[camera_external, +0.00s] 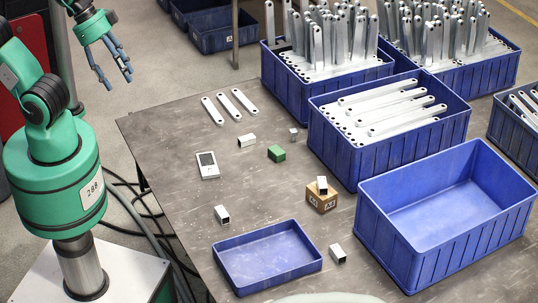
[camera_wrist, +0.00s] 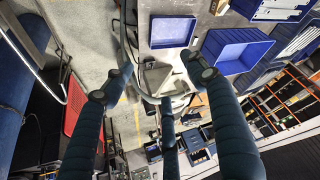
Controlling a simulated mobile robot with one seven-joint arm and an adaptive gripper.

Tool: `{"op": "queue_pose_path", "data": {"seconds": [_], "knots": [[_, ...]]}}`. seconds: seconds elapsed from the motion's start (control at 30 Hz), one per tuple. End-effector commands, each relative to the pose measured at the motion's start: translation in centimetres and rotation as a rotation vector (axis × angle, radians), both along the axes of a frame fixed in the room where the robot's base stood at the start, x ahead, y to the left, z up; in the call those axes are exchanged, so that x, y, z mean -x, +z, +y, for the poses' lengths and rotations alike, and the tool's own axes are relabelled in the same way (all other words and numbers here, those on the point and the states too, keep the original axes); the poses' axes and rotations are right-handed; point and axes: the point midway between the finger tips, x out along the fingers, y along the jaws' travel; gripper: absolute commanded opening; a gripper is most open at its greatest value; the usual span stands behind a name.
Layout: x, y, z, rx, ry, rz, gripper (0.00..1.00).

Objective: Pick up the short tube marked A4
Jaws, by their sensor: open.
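Several short silver square tubes lie on the table. Another tube (camera_external: 322,185) rests on a small brown block (camera_external: 321,202) with a pale label. The label is too small to read surely, and I see no readable A4 on any tube. My gripper (camera_external: 113,75) is open and empty at the upper left, raised and well away from the tubes. Its spread fingers (camera_wrist: 150,85) fill the wrist view.
A shallow blue tray (camera_external: 241,287) and an empty deep blue bin (camera_external: 403,252) stand at the table's front. Blue bins of metal brackets (camera_external: 335,160) line the back right.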

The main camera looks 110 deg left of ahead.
Motion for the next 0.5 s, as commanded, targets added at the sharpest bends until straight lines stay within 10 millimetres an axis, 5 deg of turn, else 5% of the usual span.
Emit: {"op": "queue_pose_path", "data": {"seconds": [0.27, 0.5], "knots": [[-1.2, 0.0, 0.7, -0.001, 0.021, 0.014, 0.57], [-5.0, -0.4, 3.4, -0.002, 0.088, 0.056, 0.57]]}}
